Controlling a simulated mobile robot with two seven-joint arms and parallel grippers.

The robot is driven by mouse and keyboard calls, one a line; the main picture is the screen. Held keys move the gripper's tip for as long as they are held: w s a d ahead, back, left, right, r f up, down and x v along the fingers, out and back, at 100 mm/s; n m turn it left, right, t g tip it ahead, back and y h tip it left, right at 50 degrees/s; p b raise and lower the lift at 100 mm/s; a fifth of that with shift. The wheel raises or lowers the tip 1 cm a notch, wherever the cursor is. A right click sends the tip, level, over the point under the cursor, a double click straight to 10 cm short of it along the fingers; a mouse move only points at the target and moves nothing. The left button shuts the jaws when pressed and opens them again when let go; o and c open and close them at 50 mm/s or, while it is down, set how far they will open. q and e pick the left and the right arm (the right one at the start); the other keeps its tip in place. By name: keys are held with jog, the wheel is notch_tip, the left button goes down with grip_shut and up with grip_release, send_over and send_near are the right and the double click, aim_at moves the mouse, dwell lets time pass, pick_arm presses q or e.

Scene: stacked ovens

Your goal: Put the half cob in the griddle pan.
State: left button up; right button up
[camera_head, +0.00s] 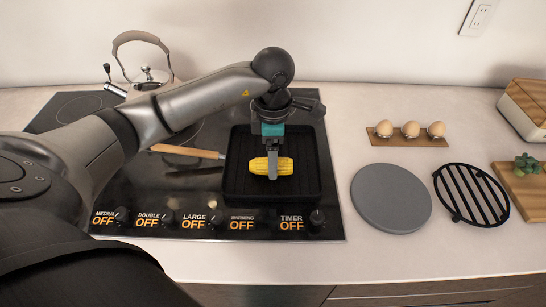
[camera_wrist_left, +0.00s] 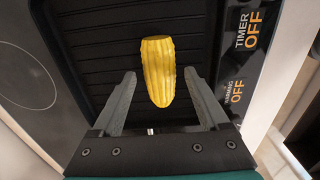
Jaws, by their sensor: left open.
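The yellow half cob (camera_head: 285,166) lies in the black square griddle pan (camera_head: 312,185) on the cooktop. In the left wrist view the cob (camera_wrist_left: 157,72) rests over the ridged floor of the pan (camera_wrist_left: 100,45), between and ahead of my fingers. My left gripper (camera_head: 272,172) reaches down over the pan at the cob. In the left wrist view its two fingers (camera_wrist_left: 158,85) are spread apart, with gaps on both sides of the cob. My right gripper is not in view.
A kettle (camera_head: 148,75) stands at the back left. The pan's wooden handle (camera_head: 188,151) points left. Right of the cooktop are a grey round board (camera_head: 391,198), a black trivet (camera_head: 471,193), an egg holder (camera_head: 385,140) with three eggs, and a wooden board with a plant (camera_head: 527,164).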

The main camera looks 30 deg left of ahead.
pick_arm(q)
notch_tip(320, 180, up, 11)
jog(key=shift+p, duration=0.4)
